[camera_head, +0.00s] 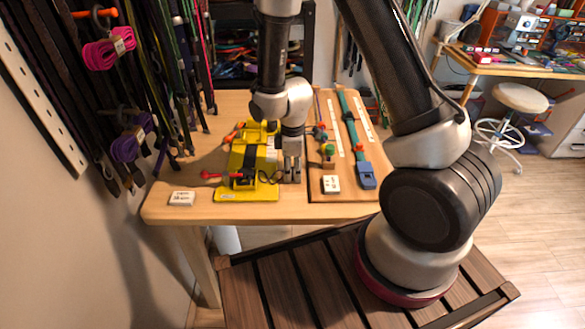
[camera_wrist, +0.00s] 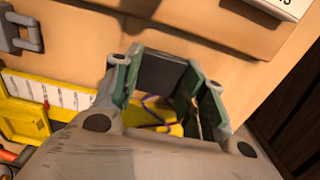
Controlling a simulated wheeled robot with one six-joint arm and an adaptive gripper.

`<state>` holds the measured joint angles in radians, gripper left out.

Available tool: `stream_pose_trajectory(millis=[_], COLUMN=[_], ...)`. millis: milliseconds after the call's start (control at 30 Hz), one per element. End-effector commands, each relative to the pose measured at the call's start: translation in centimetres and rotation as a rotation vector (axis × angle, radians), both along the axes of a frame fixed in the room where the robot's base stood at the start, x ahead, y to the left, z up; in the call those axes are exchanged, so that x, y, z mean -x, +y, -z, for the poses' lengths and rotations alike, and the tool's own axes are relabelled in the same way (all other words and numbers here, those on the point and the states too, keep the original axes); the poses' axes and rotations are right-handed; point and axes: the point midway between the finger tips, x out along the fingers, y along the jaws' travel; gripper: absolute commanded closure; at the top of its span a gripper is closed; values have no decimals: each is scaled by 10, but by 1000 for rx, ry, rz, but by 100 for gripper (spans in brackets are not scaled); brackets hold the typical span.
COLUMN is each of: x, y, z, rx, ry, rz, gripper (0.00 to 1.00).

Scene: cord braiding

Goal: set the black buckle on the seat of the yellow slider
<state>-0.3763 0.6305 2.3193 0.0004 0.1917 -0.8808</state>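The yellow slider (camera_head: 237,160) stands on the left half of the table, with black and red parts on it. Its yellow side and white label strip show at the left of the wrist view (camera_wrist: 50,92). My gripper (camera_head: 291,180) points down just right of the slider, low over the table. A dark grey looped piece (camera_wrist: 20,32), possibly the black buckle, lies on the wood at the upper left. I cannot identify the buckle surely in the head view.
A wooden board (camera_head: 320,115) to the right holds a teal strap with a blue end (camera_head: 366,176) and a white card (camera_head: 331,184). Another white card (camera_head: 181,198) lies at the front left. Cords hang along the left wall. The front middle strip of table is bare.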

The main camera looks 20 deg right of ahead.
Motion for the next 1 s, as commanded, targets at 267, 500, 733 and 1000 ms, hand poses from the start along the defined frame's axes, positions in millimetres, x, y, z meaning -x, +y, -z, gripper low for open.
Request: stream_pose_trajectory(millis=[267, 500, 733, 1000], x=[0, -1, 0, 0], y=[0, 0, 0, 0], z=[-2, -14, -27, -42], rx=[0, -1, -1, -1], ry=[0, -1, -1, -1], rz=[0, 0, 0, 0], gripper=[82, 82, 82, 82])
